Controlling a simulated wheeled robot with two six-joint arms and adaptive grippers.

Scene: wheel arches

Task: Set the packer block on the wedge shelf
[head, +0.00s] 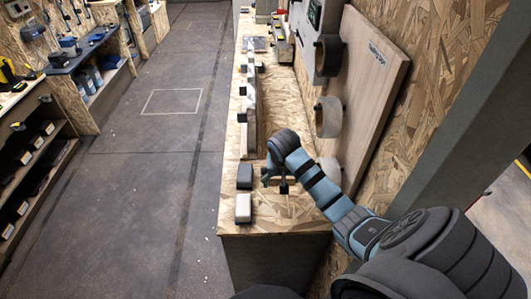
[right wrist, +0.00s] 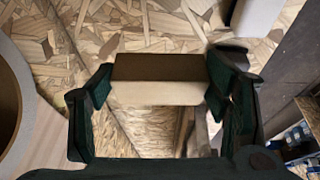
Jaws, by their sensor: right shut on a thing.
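My right gripper (head: 274,181) is low over the near end of the chipboard bench in the head view. In the right wrist view its two dark fingers (right wrist: 160,88) are closed on opposite ends of a tan, box-shaped block (right wrist: 155,92), which I take as the packer block. Its upper face looks dark brown and its facing side is pale. In the head view the block is mostly hidden by the gripper. I cannot tell whether it touches the bench. I cannot pick out the wedge shelf with certainty. My left gripper is not in view.
A dark block (head: 245,176) and a pale grey block (head: 243,209) stand on the bench left of my right gripper. A long wooden strip (head: 250,125) lies farther along. A leaning board (head: 365,85) and round wheels line the right. Shelving (head: 35,160) stands left across open floor.

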